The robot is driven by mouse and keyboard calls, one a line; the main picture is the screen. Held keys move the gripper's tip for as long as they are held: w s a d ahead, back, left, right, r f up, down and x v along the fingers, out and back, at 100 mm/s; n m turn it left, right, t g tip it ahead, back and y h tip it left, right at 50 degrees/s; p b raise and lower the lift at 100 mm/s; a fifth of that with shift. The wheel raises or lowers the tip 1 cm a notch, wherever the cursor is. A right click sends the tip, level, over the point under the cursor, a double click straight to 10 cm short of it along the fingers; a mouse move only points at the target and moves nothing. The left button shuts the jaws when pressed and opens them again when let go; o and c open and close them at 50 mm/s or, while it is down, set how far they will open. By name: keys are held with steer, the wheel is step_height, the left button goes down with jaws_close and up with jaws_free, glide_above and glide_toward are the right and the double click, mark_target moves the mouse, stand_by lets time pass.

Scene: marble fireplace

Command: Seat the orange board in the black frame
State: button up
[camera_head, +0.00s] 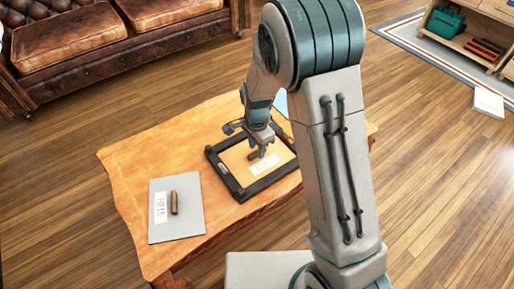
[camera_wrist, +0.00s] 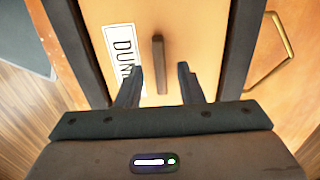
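The orange board (camera_head: 238,160) lies within the black frame (camera_head: 231,183) on the wooden table. I cannot tell whether it sits fully flush. The board carries a white label (camera_head: 264,165) and a dark upright handle (camera_wrist: 158,52). My gripper (camera_head: 257,152) is over the board. In the wrist view my gripper (camera_wrist: 159,68) is open, with one finger on each side of the handle and a gap to both. The board (camera_wrist: 190,30) shows between two dark sides of the frame (camera_wrist: 240,45). The fingers hide part of the label (camera_wrist: 122,52).
A grey board (camera_head: 188,222) with a white label and brown handle lies at the left of the wooden table (camera_head: 135,165). A pale blue piece (camera_head: 281,102) shows partly behind my arm. A brass handle (camera_wrist: 275,50) is right of the frame. A leather sofa (camera_head: 70,60) stands behind.

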step_height(320, 180, up, 11)
steer(key=p, duration=0.3)
steer(key=s+d+r+n, duration=0.4)
steer(key=s+d, duration=0.3)
steer(key=s, duration=0.2)
steer(key=s+d+r+n+t, duration=0.1)
steer(key=s+d+r+n, duration=0.4)
steer(key=s+d+n, duration=0.2)
steer(key=s, duration=0.2)
steer(key=shift+s+r, duration=0.15)
steer(key=shift+s, duration=0.15)
step_height(320, 180, up, 28)
steer(key=t+p, duration=0.1)
steer(key=p, duration=2.4)
steer(key=shift+t, duration=0.4)
steer(key=shift+f, duration=0.2)
